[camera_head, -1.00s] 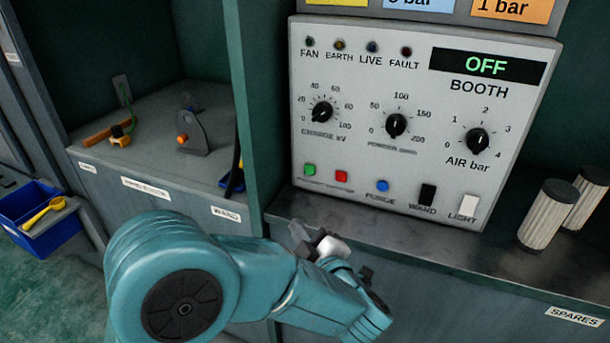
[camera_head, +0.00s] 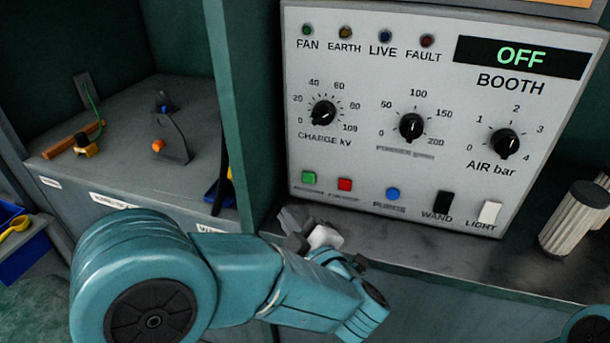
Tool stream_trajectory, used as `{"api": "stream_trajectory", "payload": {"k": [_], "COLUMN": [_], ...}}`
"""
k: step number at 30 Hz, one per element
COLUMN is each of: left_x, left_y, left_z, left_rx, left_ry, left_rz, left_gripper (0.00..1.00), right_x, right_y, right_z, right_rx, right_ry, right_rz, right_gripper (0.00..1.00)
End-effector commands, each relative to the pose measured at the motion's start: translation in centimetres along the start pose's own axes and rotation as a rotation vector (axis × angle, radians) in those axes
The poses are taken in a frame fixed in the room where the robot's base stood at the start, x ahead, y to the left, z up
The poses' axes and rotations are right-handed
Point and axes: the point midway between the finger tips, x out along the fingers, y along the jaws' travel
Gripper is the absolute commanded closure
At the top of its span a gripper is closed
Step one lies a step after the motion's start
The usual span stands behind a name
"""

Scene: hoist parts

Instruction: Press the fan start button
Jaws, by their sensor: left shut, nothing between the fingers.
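The white booth control panel (camera_head: 360,160) stands upright on a shelf, its display (camera_head: 520,57) reading OFF. A green button (camera_head: 309,178) sits at its lower left, with a red button (camera_head: 345,184) just right of it. The small labels under both are too blurred to read surely. A FAN lamp (camera_head: 307,30) is at the panel's top left and looks dark green. My left gripper (camera_head: 288,218) is shut and empty, just below the green button and apart from it. A bit of my right arm shows at the lower right corner; its gripper is out of view.
A blue button (camera_head: 392,194), a black WAND switch (camera_head: 443,203) and a white LIGHT switch (camera_head: 489,213) line the panel's bottom. A ribbed cylinder (camera_head: 572,219) stands right of it. A green divider wall (camera_head: 247,110) is close on the left.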

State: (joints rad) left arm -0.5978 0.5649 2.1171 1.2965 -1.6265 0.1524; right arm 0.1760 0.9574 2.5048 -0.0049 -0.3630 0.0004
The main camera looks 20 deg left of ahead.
Motion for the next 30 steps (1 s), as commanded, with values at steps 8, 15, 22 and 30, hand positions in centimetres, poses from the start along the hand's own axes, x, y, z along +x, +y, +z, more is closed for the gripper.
{"api": "stream_trajectory", "payload": {"k": [8,15,22,30], "left_x": [0.2,2.6,5.0,6.4], "left_y": [0.3,1.9,3.4,4.4], "left_z": [0.2,1.7,3.3,4.4], "left_rx": [0.000,0.001,0.000,0.000], "left_ry": [0.000,0.001,0.001,0.000], "left_rz": [-0.001,-0.002,-0.002,-0.001], "left_gripper": [1.00,1.00,1.00,1.00], "right_x": [-0.2,-1.0,-1.7,-1.9], "right_y": [-0.1,-0.4,-0.6,-0.7], "right_z": [0.0,0.0,0.0,0.0], "right_rx": [0.000,0.000,0.000,0.000], "right_ry": [0.000,0.000,0.000,0.000], "right_rz": [0.000,0.000,0.000,0.000], "right_gripper": [0.57,0.57,0.57,0.57]}}
